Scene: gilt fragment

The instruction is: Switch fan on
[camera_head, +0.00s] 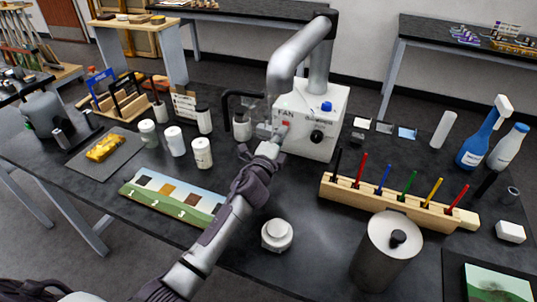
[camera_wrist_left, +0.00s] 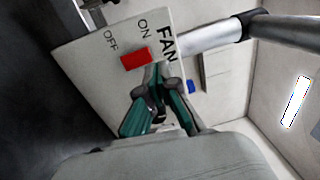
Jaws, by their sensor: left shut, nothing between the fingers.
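I cannot tell which way the switch is set. My left gripper (camera_head: 276,133) is shut and empty, its fingertips (camera_wrist_left: 158,76) right at the lower edge of the switch. I cannot tell whether they touch it. My right gripper is not in view.
White jars (camera_head: 174,141) stand left of my arm, with a sample board (camera_head: 172,197) in front. A wooden rack of coloured sticks (camera_head: 395,201), a metal canister (camera_head: 385,255) and a small white jar (camera_head: 277,235) lie to the right. Bottles (camera_head: 477,140) stand at the far right.

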